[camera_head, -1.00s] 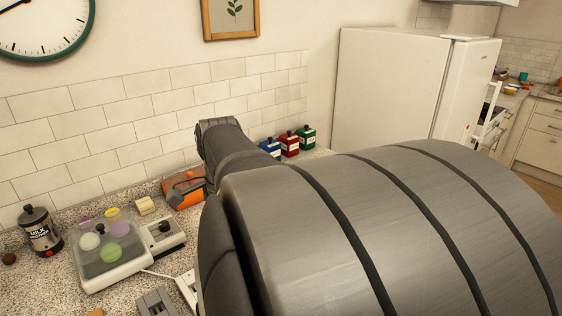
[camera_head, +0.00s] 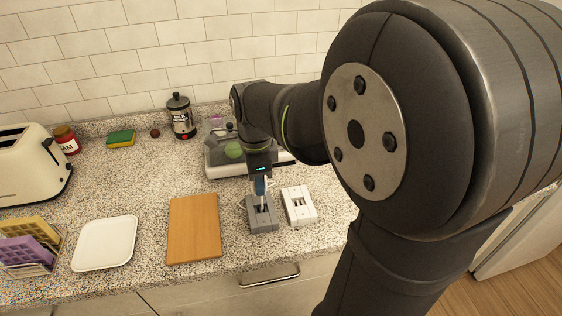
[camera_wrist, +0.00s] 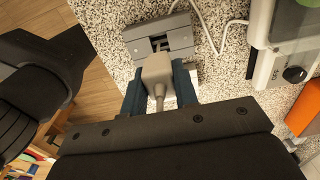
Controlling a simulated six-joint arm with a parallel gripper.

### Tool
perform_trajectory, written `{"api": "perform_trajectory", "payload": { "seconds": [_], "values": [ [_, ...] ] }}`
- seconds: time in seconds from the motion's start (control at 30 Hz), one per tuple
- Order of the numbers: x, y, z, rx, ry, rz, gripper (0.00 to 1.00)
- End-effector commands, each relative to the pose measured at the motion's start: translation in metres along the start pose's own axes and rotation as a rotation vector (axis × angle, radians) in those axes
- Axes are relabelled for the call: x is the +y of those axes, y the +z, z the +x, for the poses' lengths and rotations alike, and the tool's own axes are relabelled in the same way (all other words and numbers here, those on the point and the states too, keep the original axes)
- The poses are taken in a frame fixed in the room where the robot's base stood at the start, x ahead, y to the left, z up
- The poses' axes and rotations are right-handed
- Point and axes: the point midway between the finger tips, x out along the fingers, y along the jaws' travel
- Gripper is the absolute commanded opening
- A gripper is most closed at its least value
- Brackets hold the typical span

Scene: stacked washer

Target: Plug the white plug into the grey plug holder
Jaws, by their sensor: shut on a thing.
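The white plug (camera_wrist: 156,70), greyish in the wrist view, is held between the two blue fingertips of my gripper (camera_wrist: 160,86). Its cord runs back towards the wrist. The grey plug holder (camera_wrist: 160,38) lies just ahead on the counter, with dark slots showing. The plug's front end overlaps the holder's near edge in this view; I cannot tell whether they touch. In the head view my gripper (camera_head: 262,186) points down over the grey plug holder (camera_head: 262,224), where the plug is too small and covered to make out clearly.
A white socket block (camera_head: 299,206) stands right of the grey holder. A wooden board (camera_head: 193,228) and white tray (camera_head: 104,243) lie to the left. A white cable (camera_wrist: 222,38) runs beside the holder.

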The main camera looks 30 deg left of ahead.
Motion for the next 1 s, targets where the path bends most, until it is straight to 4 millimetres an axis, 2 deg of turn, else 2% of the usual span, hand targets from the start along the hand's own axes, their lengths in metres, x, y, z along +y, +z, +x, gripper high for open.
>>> {"api": "perform_trajectory", "payload": {
  "seconds": [0.5,1.0],
  "values": [
    [0.0,-0.001,0.041,0.0,0.002,0.0,0.04],
    [0.0,-0.001,0.046,0.0,0.001,0.0,0.04]
  ]
}}
